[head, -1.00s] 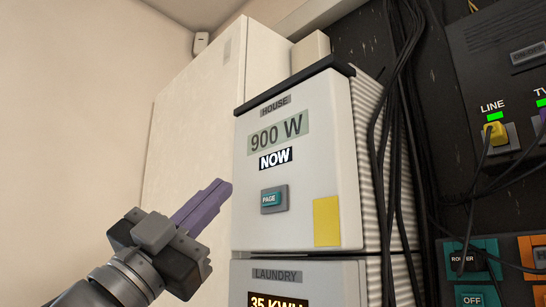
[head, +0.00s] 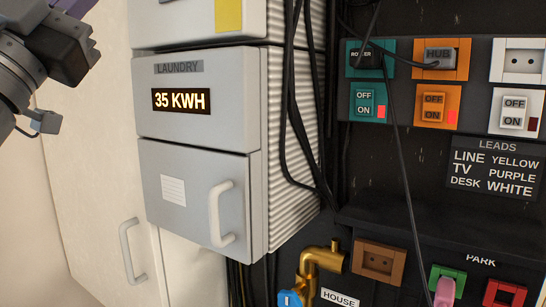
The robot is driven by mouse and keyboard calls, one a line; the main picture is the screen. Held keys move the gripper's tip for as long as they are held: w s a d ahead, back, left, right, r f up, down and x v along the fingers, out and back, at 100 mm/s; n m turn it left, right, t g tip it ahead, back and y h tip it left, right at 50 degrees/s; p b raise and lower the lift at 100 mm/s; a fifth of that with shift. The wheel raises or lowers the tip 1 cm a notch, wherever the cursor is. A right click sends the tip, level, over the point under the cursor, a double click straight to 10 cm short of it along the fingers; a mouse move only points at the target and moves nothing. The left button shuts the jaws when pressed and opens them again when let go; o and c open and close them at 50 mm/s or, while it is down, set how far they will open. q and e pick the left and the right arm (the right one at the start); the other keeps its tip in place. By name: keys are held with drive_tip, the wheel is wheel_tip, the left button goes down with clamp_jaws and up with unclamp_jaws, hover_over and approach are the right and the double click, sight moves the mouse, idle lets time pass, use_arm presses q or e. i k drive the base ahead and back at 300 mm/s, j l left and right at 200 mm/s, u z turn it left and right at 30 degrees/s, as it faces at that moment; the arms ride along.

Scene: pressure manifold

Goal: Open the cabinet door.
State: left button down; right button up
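The tall white cabinet (head: 85,150) stands at the left in the head view. Its light grey bar handle (head: 130,250) is upright, low near the right edge of its front, and the front looks shut. A grey laundry box (head: 235,105) also has a shut lower door (head: 190,205) with a pale curved handle (head: 221,213). My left gripper (head: 76,6) is at the upper left corner, above and left of both handles and apart from them. Only a bit of its purple fingers shows; the tips are out of frame. My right gripper is not in view.
Black cables (head: 305,130) hang right of the laundry box. A dark panel with sockets and switches (head: 435,105) fills the right side. A brass pipe (head: 318,258) with a blue knob (head: 290,299) is low in the middle. The space before both handles looks clear.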

sight(111, 250)
drive_tip(key=k+j, duration=0.3)
drive_tip(key=k, duration=0.15)
drive_tip(key=k+j, duration=0.3)
drive_tip(key=k, duration=0.15)
